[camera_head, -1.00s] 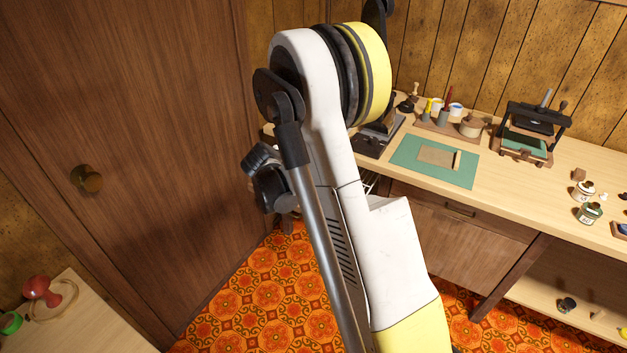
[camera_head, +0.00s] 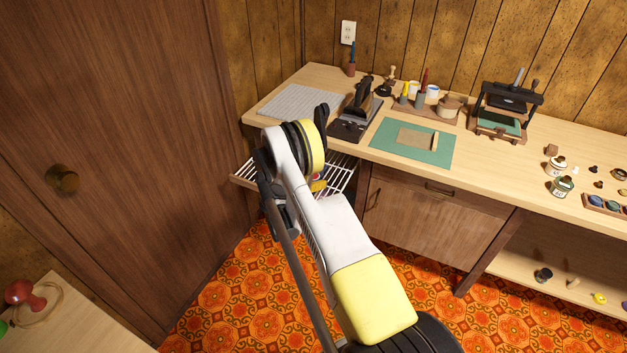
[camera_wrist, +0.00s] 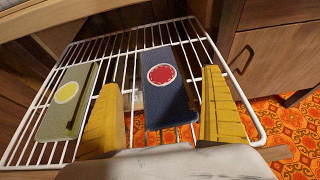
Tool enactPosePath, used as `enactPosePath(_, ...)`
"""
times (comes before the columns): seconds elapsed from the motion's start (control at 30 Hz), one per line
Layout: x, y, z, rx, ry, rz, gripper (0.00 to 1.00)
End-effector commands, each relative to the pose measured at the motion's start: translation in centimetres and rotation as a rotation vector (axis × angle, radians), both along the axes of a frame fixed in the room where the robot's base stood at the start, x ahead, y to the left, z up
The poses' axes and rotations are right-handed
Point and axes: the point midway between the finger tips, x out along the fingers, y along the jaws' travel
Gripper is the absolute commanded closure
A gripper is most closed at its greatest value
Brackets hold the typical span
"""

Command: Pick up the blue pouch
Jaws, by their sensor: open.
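In the wrist view, a dark blue pouch (camera_wrist: 168,104) with a round red and white patch lies on a white wire rack (camera_wrist: 112,78). My gripper (camera_wrist: 163,108) is open, its two yellow fingers on either side of the near part of the pouch. I cannot tell whether the fingers touch it or how high they are above the rack. In the head view my arm hides most of the pouch; the rack (camera_head: 343,172) shows beside it under the worktop.
An olive pouch (camera_wrist: 64,108) with a yellow patch lies on the rack, left of the left finger. A wooden cabinet (camera_head: 430,212) stands right of the rack. The worktop (camera_head: 300,80) overhangs behind it, holding a green mat (camera_head: 385,137) and tools. A brown door (camera_head: 120,150) is at left.

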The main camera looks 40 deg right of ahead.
Motion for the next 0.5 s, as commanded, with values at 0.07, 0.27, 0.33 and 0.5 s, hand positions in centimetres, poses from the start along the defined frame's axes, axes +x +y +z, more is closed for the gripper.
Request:
enactPosePath(0.07,0.1,-0.5,-0.6,0.000,0.000,-0.001,0.06)
enactPosePath(0.27,0.8,-2.9,-2.6,0.002,-0.001,-0.003,0.06)
enactPosePath(0.33,1.2,-3.7,-2.9,0.002,-0.001,-0.001,0.06)
enactPosePath(0.5,1.5,-4.1,-2.8,0.001,-0.001,0.000,0.06)
